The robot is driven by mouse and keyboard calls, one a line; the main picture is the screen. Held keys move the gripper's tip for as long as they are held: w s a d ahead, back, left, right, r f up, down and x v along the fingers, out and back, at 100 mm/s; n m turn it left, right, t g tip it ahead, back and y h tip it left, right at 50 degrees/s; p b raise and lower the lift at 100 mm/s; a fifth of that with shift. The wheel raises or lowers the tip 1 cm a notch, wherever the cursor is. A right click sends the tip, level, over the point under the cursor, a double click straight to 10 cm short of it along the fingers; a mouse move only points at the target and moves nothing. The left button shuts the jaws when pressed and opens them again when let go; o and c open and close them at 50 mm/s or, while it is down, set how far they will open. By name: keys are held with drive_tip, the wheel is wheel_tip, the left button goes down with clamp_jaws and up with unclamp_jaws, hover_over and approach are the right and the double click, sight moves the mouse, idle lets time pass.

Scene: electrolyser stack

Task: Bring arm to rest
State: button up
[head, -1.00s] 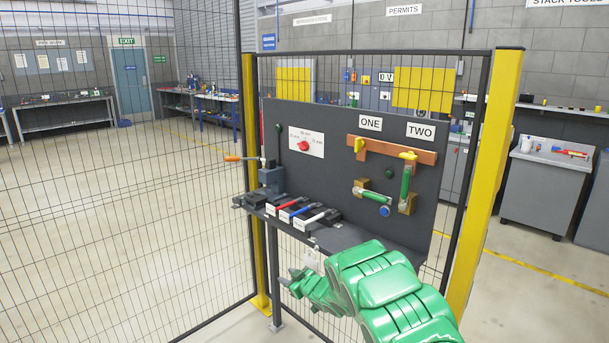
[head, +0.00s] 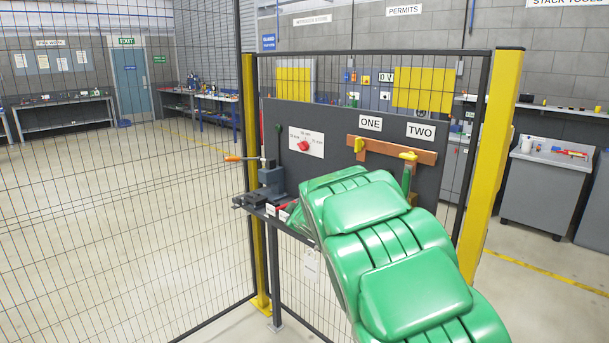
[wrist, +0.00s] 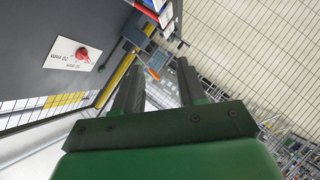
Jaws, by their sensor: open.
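My green arm (head: 385,240) fills the lower right of the head view, reaching up in front of the dark panel. My gripper is hidden behind it there. In the wrist view my gripper (wrist: 160,78) is open, its two dark fingers apart with nothing between them. The dark panel (wrist: 50,35) is at the left of that view, with a red knob (wrist: 82,53) on a white label. An orange handle tip (wrist: 153,73) shows beyond the gap between the fingers.
The panel (head: 280,125) carries a red knob (head: 304,146) and a copper-coloured bar (head: 425,155) under signs ONE and TWO. A vice (head: 270,180) stands on the shelf's left end. A yellow post (head: 490,150) is at right. Mesh fence (head: 120,220) fills the left.

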drive_tip(key=s+d+r+h, duration=0.1)
drive_tip(key=s+r, duration=0.4)
drive_tip(key=r, duration=0.3)
drive_tip(key=s+r+h, duration=0.1)
drive_tip(key=s+r, duration=0.4)
drive_tip(key=r, duration=0.2)
drive_tip(key=s+d+r+n+g, duration=0.1)
drive_tip(key=s+r, duration=0.3)
drive_tip(key=s, duration=0.3)
drive_tip(key=s+d+r, duration=0.2)
drive_tip(key=s+r, duration=0.3)
drive_tip(key=s, duration=0.3)
drive_tip(key=s+d+f+m+g+h, duration=0.1)
drive_tip(key=s+d+f+m+g, duration=0.3)
drive_tip(key=s, duration=0.3)
drive_tip(key=s+d+f+m+g+h, duration=0.1)
drive_tip(key=s+d+f, duration=0.3)
drive_tip(key=s+f, duration=0.3)
drive_tip(key=s+d+f+m+g+h, duration=0.1)
drive_tip(key=s+d+f+m+g, duration=0.2)
drive_tip(key=s+d+f, duration=0.3)
drive_tip(key=s+f+m+g, duration=0.2)
drive_tip(key=s+f+m, duration=0.1)
drive_tip(key=s, duration=0.7)
drive_tip(key=s+f+m+g+y, duration=0.1)
drive_tip(key=s+f+m+g, duration=0.2)
drive_tip(key=s+f, duration=0.3)
drive_tip(key=s, duration=0.4)
drive_tip(key=shift+g, duration=0.3)
